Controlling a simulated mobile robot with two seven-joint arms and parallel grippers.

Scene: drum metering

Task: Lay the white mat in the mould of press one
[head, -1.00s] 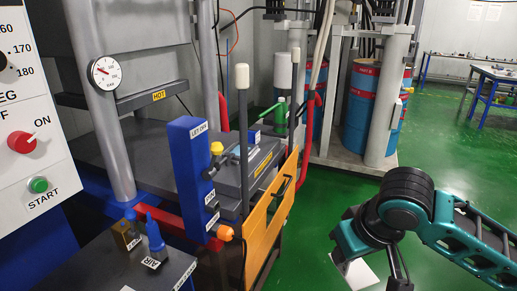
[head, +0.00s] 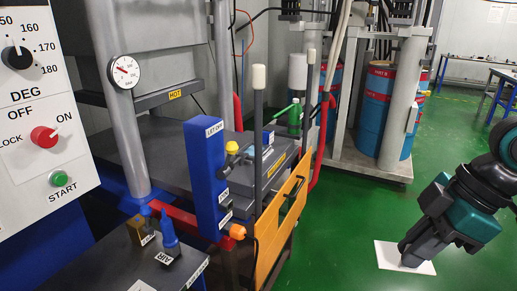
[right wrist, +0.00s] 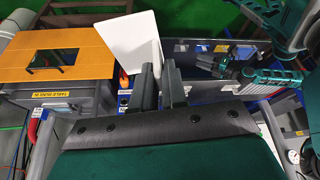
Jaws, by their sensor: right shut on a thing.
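The white mat (head: 388,258) is a thin flat sheet at the lower right of the head view, above the green floor. My right gripper (head: 412,258) is shut on it by one edge; the mat also stands up from the fingers in the right wrist view (right wrist: 135,42). The press (head: 150,146) with the gauge and HOT label stands on the left, apart from the mat. I cannot make out its mould. A teal and dark part that looks like my left gripper (right wrist: 205,62) shows in the right wrist view, too small to read.
An orange guard (head: 283,232) stands at the press's front, beside a blue LET OFF panel (head: 206,175). A control panel (head: 42,110) fills the left edge. Blue and red drums (head: 375,110) stand behind. The green floor between guard and right gripper is clear.

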